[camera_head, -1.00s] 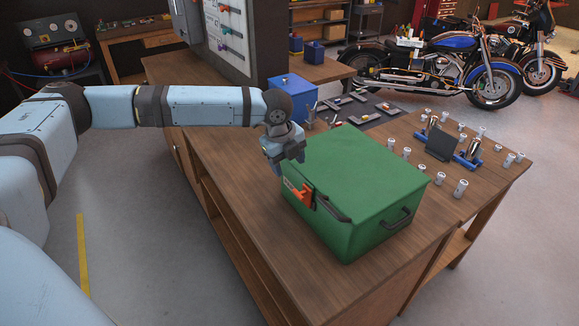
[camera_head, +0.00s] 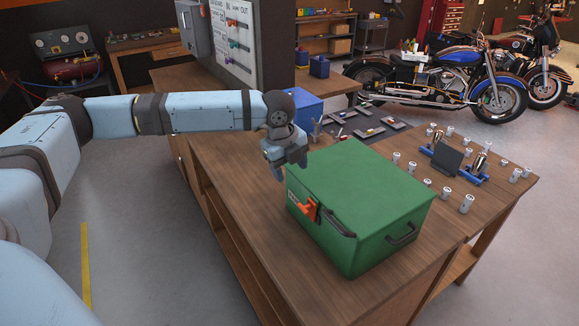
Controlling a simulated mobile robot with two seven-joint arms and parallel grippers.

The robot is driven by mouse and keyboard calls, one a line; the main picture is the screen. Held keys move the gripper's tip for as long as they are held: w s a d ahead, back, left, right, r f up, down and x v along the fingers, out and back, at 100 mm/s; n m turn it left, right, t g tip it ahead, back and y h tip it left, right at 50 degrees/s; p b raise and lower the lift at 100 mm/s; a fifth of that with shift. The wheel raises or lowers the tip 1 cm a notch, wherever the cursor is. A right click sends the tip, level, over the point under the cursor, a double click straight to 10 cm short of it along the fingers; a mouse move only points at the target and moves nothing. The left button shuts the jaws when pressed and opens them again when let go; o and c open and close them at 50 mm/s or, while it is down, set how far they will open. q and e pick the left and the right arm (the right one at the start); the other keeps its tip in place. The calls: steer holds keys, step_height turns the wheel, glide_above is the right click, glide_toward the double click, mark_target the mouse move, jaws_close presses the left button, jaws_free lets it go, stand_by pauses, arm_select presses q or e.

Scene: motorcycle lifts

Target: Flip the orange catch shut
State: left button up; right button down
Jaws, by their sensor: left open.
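The orange catch (camera_head: 307,206) is on the near left side of a green case (camera_head: 365,190), close to the lid's edge. The case stands on the wooden workbench with its lid down. I cannot tell from here how far the catch is turned. My left gripper (camera_head: 280,172) hangs fingers down just beyond the left corner of the case, up and to the left of the catch and apart from it. It is open and empty. My right gripper is out of view.
The case has a dark handle (camera_head: 402,235) on its right side. A blue box (camera_head: 296,98) and flat trays stand behind it. Several metal cylinders and a dark stand (camera_head: 447,160) are at the right. The bench (camera_head: 250,215) is bare left of the case.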

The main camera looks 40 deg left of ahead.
arm_select(q)
step_height(320, 180, up, 14)
steer(key=s+a+b, duration=0.1)
steer(key=s+b, duration=0.1)
steer(key=shift+s+f, duration=0.2)
steer(key=shift+s, duration=0.05)
stand_by(0.5)
steer(key=s+d+f+n+h, duration=0.1)
steer(key=s+d+f+n, duration=0.15)
steer(key=d+f, duration=0.45)
steer(key=s+d+f+n+t+h, duration=0.1)
steer(key=s+d+f, duration=0.3)
steer(key=d+f, duration=0.35)
steer(key=s+d+f+n+h, duration=0.1)
steer(key=s+d+f+n, duration=0.15)
steer(key=d+f, duration=0.45)
steer(key=s+a+f+n+y, duration=0.2)
steer(key=s+a+f+n, duration=0.25)
steer(key=s+n, duration=0.4)
steer(key=s+a+f+n+y, duration=0.1)
steer(key=s+a+f+n, duration=0.4)
steer(key=s, duration=0.6)
steer(key=w+d+f+t+h, duration=0.1)
steer(key=w+d+f+t, duration=0.1)
steer(key=f, duration=0.5)
steer(key=w+d+f+t+h, duration=0.1)
steer(key=w+d+f+t, duration=0.2)
steer(key=f, duration=0.5)
steer(key=shift+d+t, duration=0.6)
steer(key=shift+t, duration=0.8)
